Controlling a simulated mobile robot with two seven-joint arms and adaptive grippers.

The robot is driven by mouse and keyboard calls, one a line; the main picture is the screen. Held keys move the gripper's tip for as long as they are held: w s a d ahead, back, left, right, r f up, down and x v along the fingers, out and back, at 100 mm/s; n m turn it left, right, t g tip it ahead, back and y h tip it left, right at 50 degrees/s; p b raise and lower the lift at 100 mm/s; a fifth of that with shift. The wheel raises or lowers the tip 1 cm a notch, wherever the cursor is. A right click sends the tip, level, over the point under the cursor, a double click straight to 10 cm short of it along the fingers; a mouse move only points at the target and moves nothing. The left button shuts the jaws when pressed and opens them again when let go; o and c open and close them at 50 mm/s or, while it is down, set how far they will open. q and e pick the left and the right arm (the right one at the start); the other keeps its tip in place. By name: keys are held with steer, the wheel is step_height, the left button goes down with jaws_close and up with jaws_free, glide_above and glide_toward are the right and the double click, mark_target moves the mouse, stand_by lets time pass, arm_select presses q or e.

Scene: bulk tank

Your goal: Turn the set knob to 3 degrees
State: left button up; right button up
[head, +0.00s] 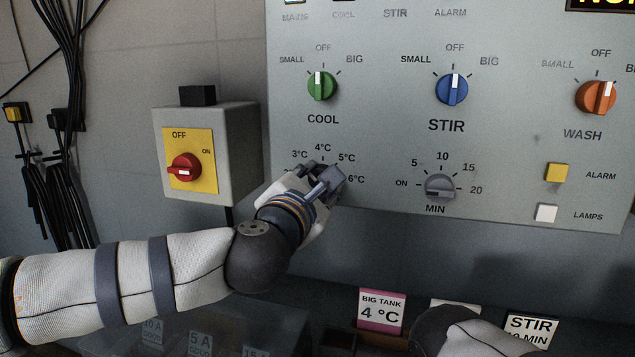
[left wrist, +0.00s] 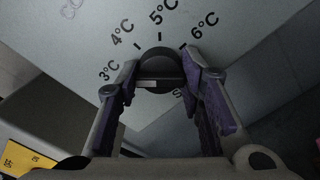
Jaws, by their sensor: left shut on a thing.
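The set knob (left wrist: 160,66) is dark and round, with the labels 3°C, 4°C, 5°C and 6°C around it on the grey panel. In the left wrist view its grip bar lies roughly level, with a white mark at the left end, on the 3°C side. I cannot tell exactly which degree it points at. My left gripper (head: 318,183) is at the knob and mostly hides it in the head view. In the left wrist view the fingers (left wrist: 160,88) stand on either side of the knob, shut on it. My right gripper is out of view.
A grey box with a red switch (head: 184,168) on a yellow plate stands left of my left gripper. Right of it on the panel is the MIN timer knob (head: 440,188). Above is the green COOL knob (head: 321,86). A pink-edged card (head: 381,311) reads BIG TANK 4 °C.

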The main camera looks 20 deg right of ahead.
arm_select(q)
steer(key=o, duration=1.2)
steer(key=shift+c, duration=0.2)
steer(key=shift+s, duration=0.1)
steer(key=v, duration=1.2)
